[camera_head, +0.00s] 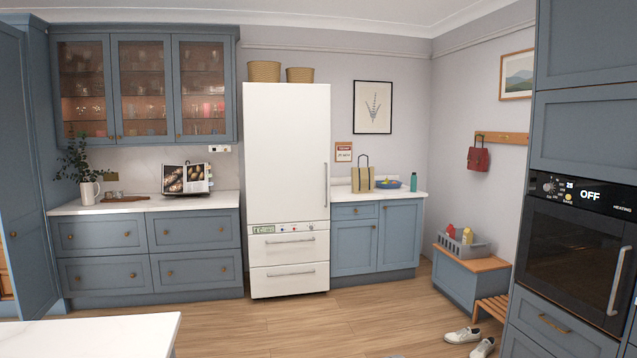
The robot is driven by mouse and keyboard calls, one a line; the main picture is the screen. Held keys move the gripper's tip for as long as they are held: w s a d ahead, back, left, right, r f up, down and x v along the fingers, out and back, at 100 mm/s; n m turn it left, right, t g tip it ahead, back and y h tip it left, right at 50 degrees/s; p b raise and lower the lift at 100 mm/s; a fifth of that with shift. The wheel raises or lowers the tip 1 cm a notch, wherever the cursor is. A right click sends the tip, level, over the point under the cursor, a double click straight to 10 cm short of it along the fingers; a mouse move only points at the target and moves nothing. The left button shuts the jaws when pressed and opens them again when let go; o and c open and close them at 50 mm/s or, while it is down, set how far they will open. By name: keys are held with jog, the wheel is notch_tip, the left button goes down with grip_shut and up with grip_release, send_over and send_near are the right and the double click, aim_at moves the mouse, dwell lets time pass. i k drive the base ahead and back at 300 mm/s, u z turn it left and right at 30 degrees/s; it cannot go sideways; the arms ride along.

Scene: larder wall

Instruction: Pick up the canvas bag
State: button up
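A tan bag with upright handles (362,181), which looks like the canvas bag, stands on the white counter right of the fridge. It is upright, and a blue bowl (388,184) sits close to its right side. My gripper is not in this view.
The white fridge (288,165) stands left of that counter (410,194), and a teal bottle (413,181) is near its right end. A bench with a grey crate (472,247), a slatted rack and white shoes (462,335) lie to the right. A white worktop (95,335) fills the lower left. The middle floor is clear.

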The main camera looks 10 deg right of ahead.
aim_at(362, 178)
jog(key=z, duration=0.3)
jog(key=i, duration=1.5)
jog(key=z, duration=0.75)
jog(key=i, duration=1.85)
jog(key=z, duration=0.2)
jog(key=i, duration=1.9)
jog(key=u, duration=0.5)
jog(key=i, duration=1.75)
jog(key=u, duration=0.5)
jog(key=i, duration=0.8)
jog(key=u, duration=0.25)
